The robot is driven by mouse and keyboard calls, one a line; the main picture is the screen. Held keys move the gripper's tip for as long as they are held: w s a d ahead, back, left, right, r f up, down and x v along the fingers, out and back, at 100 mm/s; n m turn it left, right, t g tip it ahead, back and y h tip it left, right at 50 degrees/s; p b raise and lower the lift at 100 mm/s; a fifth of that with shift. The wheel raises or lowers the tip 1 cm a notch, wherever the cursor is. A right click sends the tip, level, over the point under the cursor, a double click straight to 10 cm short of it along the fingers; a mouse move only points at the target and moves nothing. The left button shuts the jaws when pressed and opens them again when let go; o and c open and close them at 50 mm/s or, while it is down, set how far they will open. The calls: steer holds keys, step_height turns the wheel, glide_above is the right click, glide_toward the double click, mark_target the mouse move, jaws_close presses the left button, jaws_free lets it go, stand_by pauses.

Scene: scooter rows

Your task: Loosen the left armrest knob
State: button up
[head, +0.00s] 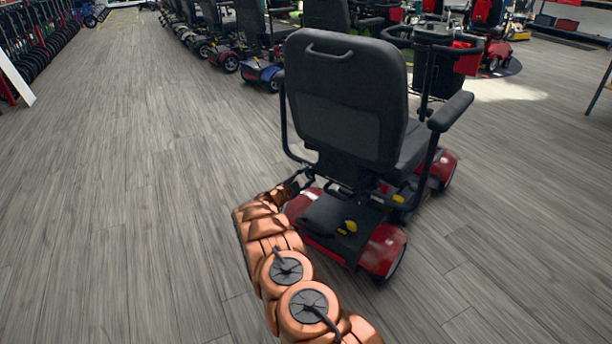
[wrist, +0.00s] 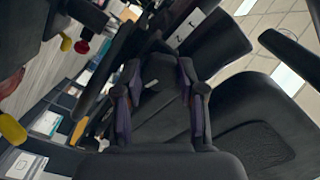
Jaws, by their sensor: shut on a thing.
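The mobility scooter has a black seat (head: 345,95) seen from behind and a red body (head: 382,248). The left armrest's black tube (head: 284,120) runs down the seat's left side. My copper arm reaches to the seat's lower left, where my gripper (head: 300,180) is small and dark against the frame. In the wrist view my gripper (wrist: 160,75) has its two fingers on either side of a dark part, which I take for the left armrest knob (wrist: 158,69). It is shut on that part. The knob's outline is hard to make out, and the head view hides it.
The right armrest (head: 451,110) is on the scooter's far side. Other scooters (head: 262,72) stand in a row behind. The wooden floor (head: 120,210) to the left is clear.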

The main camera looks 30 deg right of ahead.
steer(key=n, duration=0.4)
steer(key=shift+f+n+p, duration=0.1)
steer(key=shift+n+p, duration=0.2)
steer(key=shift+s+n, duration=0.1)
steer(key=shift+n, duration=1.8)
steer(key=shift+f, duration=0.1)
steer(key=o, duration=1.1)
steer(key=shift+o, duration=0.2)
steer(key=v, duration=1.2)
